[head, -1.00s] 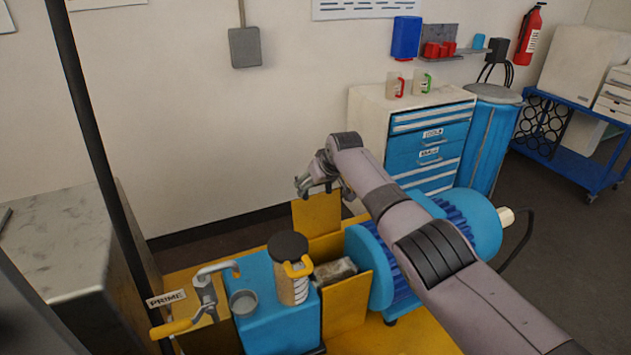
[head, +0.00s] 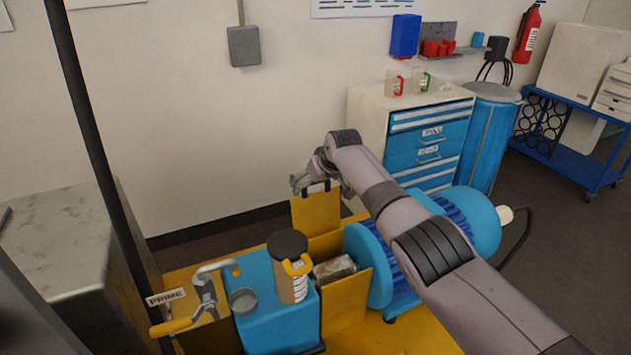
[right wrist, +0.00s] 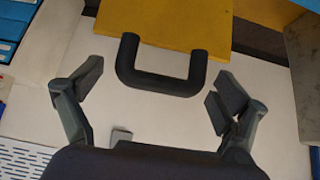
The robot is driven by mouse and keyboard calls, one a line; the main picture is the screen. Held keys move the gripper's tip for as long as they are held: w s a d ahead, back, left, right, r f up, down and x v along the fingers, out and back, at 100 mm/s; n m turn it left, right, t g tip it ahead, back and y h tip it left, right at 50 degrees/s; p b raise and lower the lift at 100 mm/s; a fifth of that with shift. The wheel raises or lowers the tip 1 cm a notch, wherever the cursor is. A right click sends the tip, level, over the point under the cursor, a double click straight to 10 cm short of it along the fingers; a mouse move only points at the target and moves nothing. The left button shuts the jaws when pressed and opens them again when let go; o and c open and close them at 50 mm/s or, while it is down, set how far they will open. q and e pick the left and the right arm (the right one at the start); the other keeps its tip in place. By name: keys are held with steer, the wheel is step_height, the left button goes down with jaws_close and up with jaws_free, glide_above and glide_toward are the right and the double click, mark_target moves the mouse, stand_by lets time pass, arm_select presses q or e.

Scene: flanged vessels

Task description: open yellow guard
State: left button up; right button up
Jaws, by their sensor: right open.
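The yellow guard (head: 316,212) stands upright as a flat plate behind the pump coupling in the head view. Its black U-shaped handle (head: 318,187) is at the top edge. In the right wrist view the guard's yellow plate (right wrist: 185,22) is at the top, with the handle (right wrist: 160,84) projecting toward my right gripper (right wrist: 160,78). The gripper is open, one finger on each side of the handle, with a gap to both. In the head view my right gripper (head: 318,182) is at the guard's top. My left gripper is not in view.
A blue pump block (head: 275,315) carries a black-capped cylinder (head: 290,265). A yellow-handled lever (head: 195,315) and a PRIME sign stand to its left. The blue motor (head: 470,225) is partly behind my right arm. A drawer cabinet (head: 425,150) stands behind.

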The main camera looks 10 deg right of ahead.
steer(key=v, duration=1.2)
steer(key=shift+f, duration=0.1)
